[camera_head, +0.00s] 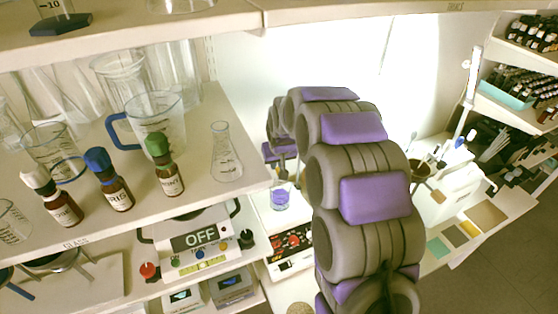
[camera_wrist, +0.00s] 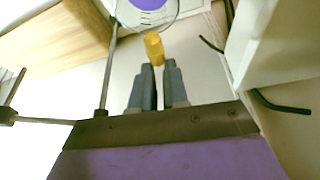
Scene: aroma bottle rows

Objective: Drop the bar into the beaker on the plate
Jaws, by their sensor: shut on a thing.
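My gripper (camera_wrist: 161,70) is shut on a small yellow bar (camera_wrist: 154,48), which sticks out past the fingertips in the wrist view. A glass beaker with purple contents (camera_head: 280,197) stands on the white plate device (camera_head: 290,240) at the centre of the head view. The beaker's rim and purple contents (camera_wrist: 150,4) also show at the top edge of the wrist view, cut off, just beyond the bar. In the head view my arm arches down and its end is above the beaker; the bar cannot be made out there.
A shelf at the left holds bottles with white, blue and green caps (camera_head: 165,165), measuring jugs (camera_head: 155,120) and a flask (camera_head: 224,152). A metal stand rod (camera_wrist: 108,65) rises left of the fingers. A dark hooked rod (camera_wrist: 280,104) is at the right.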

